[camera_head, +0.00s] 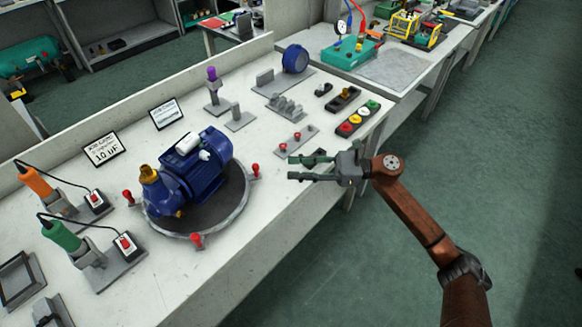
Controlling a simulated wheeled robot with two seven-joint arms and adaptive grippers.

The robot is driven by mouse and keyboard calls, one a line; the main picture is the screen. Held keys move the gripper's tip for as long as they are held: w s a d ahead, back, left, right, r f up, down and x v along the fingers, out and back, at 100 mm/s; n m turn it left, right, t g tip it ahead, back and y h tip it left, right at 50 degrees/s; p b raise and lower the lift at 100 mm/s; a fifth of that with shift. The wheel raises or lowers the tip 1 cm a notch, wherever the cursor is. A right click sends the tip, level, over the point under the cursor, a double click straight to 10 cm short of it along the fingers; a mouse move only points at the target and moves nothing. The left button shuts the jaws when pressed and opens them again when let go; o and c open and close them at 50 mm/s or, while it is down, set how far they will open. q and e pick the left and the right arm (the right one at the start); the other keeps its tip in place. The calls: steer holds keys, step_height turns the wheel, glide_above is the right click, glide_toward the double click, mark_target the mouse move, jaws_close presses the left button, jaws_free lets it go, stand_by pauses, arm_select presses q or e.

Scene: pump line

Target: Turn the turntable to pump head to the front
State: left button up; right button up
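A blue pump (190,172) with a brass fitting (149,175) on its left end sits on a round dark turntable (222,214) on the white bench. The turntable has several red-knobbed handles around its rim, one at the front (197,240) and one at the right (255,170). The brass-fitted end points to the lower left. My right gripper (290,168) is to the right of the turntable, apart from the right handle. My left gripper is not in view.
An orange tool (36,182) and a green tool (62,235) stand in holders with red switches left of the turntable. A button strip (357,119), small brackets and a blue round part (295,58) lie behind. The bench front right of the turntable is clear.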

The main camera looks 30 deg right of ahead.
mark_target(264, 191)
steer(key=shift+c, duration=0.3)
